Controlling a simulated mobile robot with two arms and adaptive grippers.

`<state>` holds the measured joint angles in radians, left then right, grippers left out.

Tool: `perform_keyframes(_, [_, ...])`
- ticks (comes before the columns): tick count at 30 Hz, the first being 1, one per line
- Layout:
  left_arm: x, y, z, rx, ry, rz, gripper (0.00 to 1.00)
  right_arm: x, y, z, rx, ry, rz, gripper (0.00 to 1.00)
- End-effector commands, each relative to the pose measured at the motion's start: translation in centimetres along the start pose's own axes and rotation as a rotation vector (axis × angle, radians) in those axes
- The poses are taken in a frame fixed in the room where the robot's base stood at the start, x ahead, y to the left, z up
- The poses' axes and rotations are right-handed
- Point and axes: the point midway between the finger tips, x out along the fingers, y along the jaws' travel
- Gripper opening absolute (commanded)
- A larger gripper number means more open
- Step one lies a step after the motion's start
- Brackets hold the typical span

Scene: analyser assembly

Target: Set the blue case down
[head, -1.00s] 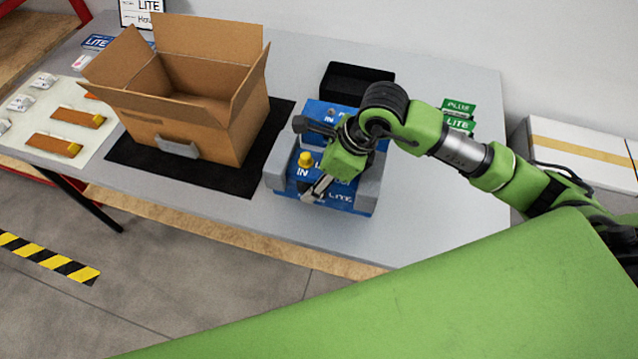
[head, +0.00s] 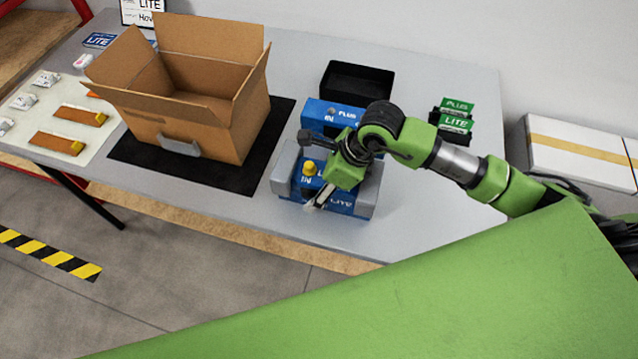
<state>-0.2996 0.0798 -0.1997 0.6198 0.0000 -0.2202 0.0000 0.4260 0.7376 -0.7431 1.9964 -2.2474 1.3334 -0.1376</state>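The blue case (head: 340,203) marked LITE and IN sits low between the grey side blocks of a holder (head: 368,194) near the table's front edge. A yellow knob (head: 309,168) stands on its top left. My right gripper (head: 322,190) is over the case, pointing down, with a pale finger against or just in front of its front face. The other finger is hidden, so I cannot tell whether it grips. A second blue case (head: 322,113), marked PLUS, stands right behind. My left gripper is not in view.
An open cardboard box (head: 205,135) stands on a black mat (head: 256,172) to the left. A black tray (head: 357,82) and green PLUS and LITE pieces (head: 455,122) are behind and right. The table's right part (head: 440,210) is clear.

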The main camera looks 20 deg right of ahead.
Motion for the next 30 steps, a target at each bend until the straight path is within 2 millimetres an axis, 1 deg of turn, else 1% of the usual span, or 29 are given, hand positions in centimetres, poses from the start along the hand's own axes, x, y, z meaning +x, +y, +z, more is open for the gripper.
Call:
perform_keyframes(5, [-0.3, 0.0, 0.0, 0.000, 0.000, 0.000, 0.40, -0.3, 0.0, 0.1, 0.000, 0.000, 0.000, 0.63])
perform_keyframes(8, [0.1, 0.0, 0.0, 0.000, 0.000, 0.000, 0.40, -1.2, -0.2, 0.1, 0.000, -0.002, -0.005, 0.63])
perform_keyframes(11, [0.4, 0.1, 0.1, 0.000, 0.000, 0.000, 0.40, -3.0, -0.2, 0.0, -0.002, -0.002, -0.006, 0.63])
perform_keyframes(18, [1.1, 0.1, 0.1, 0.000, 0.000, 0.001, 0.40, -8.2, -0.2, 0.0, -0.001, -0.001, -0.006, 0.63])
perform_keyframes(21, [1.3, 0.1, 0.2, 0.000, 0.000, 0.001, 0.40, -9.9, -0.1, 0.0, -0.001, 0.000, -0.005, 0.63])
perform_keyframes(24, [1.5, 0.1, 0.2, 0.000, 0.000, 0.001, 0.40, -11.2, -0.1, 0.1, 0.000, -0.001, -0.004, 0.63])
perform_keyframes(30, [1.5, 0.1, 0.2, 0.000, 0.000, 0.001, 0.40, -12.2, 0.0, 0.0, 0.000, 0.000, -0.001, 0.63])
